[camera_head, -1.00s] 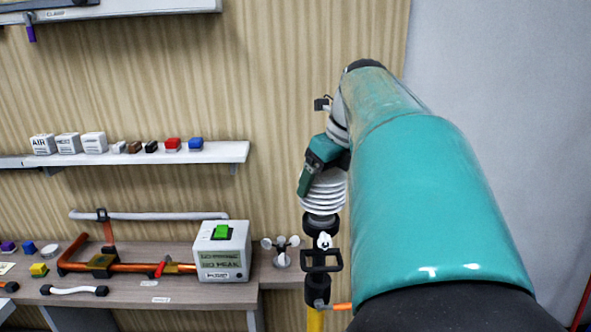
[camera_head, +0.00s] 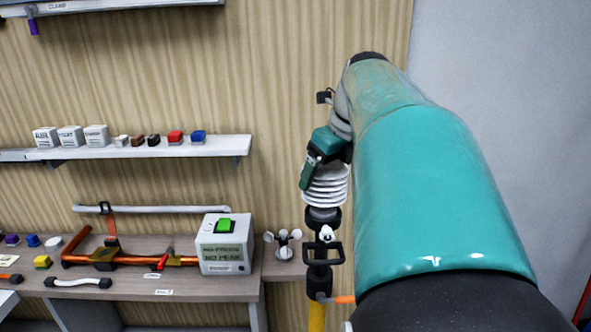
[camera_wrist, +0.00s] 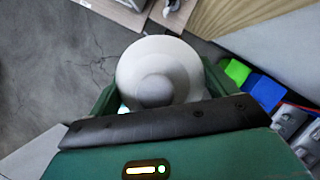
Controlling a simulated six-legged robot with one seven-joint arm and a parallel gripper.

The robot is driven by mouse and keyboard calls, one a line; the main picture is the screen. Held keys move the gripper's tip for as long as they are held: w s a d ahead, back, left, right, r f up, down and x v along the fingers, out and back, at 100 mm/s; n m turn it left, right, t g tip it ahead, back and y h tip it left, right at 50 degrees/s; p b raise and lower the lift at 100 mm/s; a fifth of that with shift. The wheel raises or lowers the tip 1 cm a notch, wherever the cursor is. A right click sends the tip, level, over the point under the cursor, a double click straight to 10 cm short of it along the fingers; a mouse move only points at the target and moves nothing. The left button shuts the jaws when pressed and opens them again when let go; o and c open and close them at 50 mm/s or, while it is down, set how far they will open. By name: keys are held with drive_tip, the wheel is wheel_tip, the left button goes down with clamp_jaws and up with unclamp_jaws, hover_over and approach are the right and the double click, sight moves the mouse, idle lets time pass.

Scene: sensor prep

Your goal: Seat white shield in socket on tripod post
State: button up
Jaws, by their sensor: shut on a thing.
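The white shield (camera_head: 325,186) is a stack of white ribbed plates. My gripper (camera_head: 322,165) is shut on it from above, and the shield hangs upright below the jaws. In the wrist view the shield (camera_wrist: 158,70) shows as a round white dome between the green fingers of my gripper (camera_wrist: 160,90). The tripod post (camera_head: 317,316) is yellow with a black head at the bottom of the head view. A black cup, which looks like the socket (camera_head: 323,217), is directly under the shield. I cannot tell whether the shield touches it or is just above.
A workbench (camera_head: 180,285) at left holds a grey box with a green button (camera_head: 224,243) and orange pipework (camera_head: 130,262). A small cup anemometer (camera_head: 283,243) stands near the post. A shelf (camera_head: 190,148) with small blocks is on the wall behind.

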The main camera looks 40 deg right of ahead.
drive_tip(key=shift+f, duration=0.6)
idle(1.1)
drive_tip(key=o, duration=0.9)
drive_tip(key=shift+o, duration=0.2)
drive_tip(key=shift+r, duration=3.5)
